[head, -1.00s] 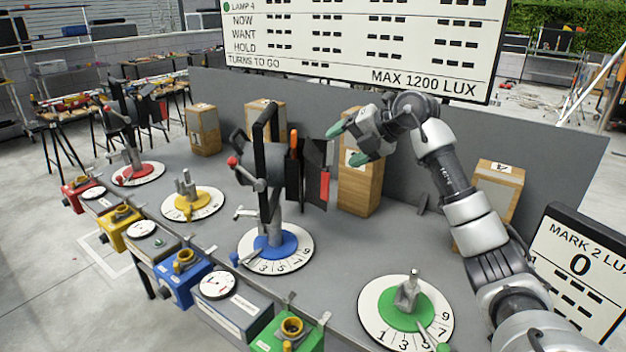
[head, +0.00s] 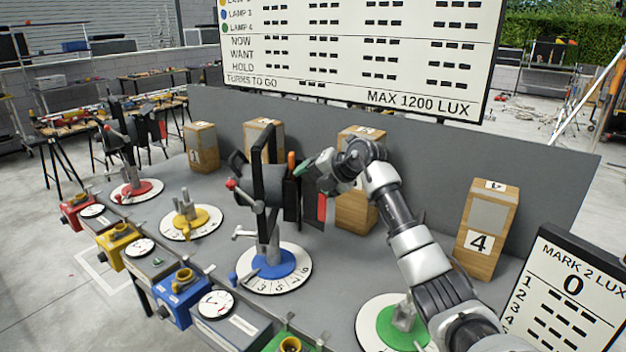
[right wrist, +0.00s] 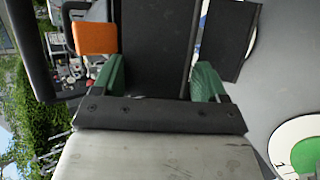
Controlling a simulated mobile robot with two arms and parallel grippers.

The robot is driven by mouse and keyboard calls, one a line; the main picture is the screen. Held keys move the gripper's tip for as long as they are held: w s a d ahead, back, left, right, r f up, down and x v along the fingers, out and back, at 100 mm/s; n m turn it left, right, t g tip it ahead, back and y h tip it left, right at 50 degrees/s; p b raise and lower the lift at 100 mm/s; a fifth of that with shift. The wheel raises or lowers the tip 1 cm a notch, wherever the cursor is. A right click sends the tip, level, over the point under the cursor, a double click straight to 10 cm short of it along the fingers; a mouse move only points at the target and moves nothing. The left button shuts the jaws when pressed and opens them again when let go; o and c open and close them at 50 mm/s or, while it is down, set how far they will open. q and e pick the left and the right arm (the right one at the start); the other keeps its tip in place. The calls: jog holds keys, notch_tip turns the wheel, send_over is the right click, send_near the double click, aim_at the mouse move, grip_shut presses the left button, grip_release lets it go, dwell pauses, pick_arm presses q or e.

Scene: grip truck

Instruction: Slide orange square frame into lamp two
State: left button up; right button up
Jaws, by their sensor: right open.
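My right gripper (head: 312,163) is open beside the black lamp head (head: 262,185) on the blue base. In the right wrist view its green fingertips (right wrist: 160,78) stand on either side of a dark flat panel (right wrist: 157,45); I cannot tell whether they touch it. An orange piece (right wrist: 95,38) shows just left of the fingers; in the head view it is a small orange upright (head: 291,161) at the lamp head. A whole orange square frame cannot be made out. The yellow base (head: 184,222) carries only a short grey post. My left gripper is not in view.
Wooden blocks (head: 487,230) stand along the grey back wall (head: 430,190). A lamp (head: 127,150) stands on the red base at left. The green base (head: 395,330) is partly behind my right arm. Coloured boxes and dials line the front edge.

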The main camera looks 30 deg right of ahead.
aim_at(313, 181)
jog(key=c, duration=0.6)
jog(key=shift+r+h+p, duration=0.3)
jog(key=shift+p, duration=0.35)
jog(key=shift+c, duration=0.2)
jog(key=g+h+p, duration=0.1)
jog(key=p, duration=0.1)
jog(key=r+g+h+p, duration=0.1)
jog(key=p, duration=0.2)
jog(key=r+n+g+h+p, duration=0.1)
jog(key=p, duration=0.1)
jog(key=shift+s+d+g+h+p, duration=0.2)
jog(key=shift+d+g+h+p, duration=0.1)
jog(key=shift+g, duration=0.1)
jog(key=shift+r+n+g+h+p, duration=0.2)
jog(key=shift+n+g+h+p, duration=0.1)
jog(key=shift+g+h+p, duration=0.35)
jog(key=shift+r+g+h+p, duration=0.2)
jog(key=shift+g+h+p, duration=0.25)
jog(key=shift+h, duration=0.2)
jog(key=shift+a+r+n+g+h, duration=0.1)
jog(key=shift+r+n+g+h, duration=0.1)
jog(key=shift+g+h, duration=0.2)
jog(key=shift+r+n+g+h, duration=0.1)
jog(key=shift+n+g+h, duration=0.15)
jog(key=shift+h, duration=0.25)
jog(key=shift+w+a+r+n+g+h, duration=0.15)
jog(key=shift+r+n+g+h, duration=0.1)
jog(key=shift+g+h, duration=0.6)
jog(key=shift+h, duration=0.25)
